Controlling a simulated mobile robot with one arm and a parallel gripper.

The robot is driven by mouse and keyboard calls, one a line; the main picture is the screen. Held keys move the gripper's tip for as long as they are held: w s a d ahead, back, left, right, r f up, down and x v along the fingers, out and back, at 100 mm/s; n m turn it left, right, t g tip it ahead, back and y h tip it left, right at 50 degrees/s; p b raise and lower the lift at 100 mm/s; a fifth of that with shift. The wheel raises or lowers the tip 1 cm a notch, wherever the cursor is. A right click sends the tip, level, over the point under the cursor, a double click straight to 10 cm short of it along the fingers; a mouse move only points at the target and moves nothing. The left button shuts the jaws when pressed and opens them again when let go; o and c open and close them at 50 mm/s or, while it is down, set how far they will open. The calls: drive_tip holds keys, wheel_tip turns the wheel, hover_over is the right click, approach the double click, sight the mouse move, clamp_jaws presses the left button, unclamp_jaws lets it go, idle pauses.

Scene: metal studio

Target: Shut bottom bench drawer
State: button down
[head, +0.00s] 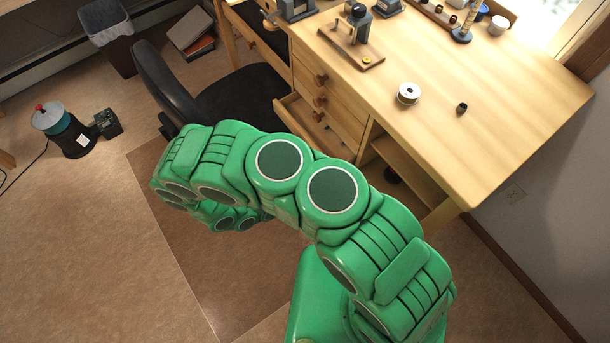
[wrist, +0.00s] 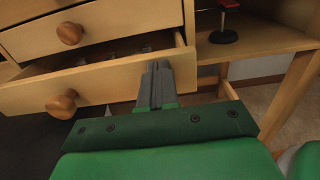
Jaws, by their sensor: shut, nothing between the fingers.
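The bottom bench drawer (wrist: 100,85) is pulled partly open, with small items visible inside it in the wrist view. Its round wooden knob (wrist: 62,104) is on the left of its front. In the head view the open drawer (head: 291,113) sticks out below the closed drawers, and my arm hides part of it. My gripper (wrist: 155,72) is shut and empty. Its fingertips are in front of the right part of the drawer front; I cannot tell whether they touch it. The gripper is hidden behind my arm in the head view.
The wooden bench (head: 452,130) holds a white spool (head: 408,93) and tools. A black chair (head: 215,95) stands left of the drawers. An open shelf (wrist: 262,40) with a red-topped item (wrist: 226,22) lies right of the drawer. The floor at left is mostly free.

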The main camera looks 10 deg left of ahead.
sight(342, 153)
drive_tip(key=x, duration=0.9)
drive_tip(key=shift+w+d, duration=0.25)
drive_tip(key=shift+d, duration=0.05)
idle(0.3)
drive_tip(key=v, duration=1.4)
drive_tip(key=shift+s+a, duration=0.25)
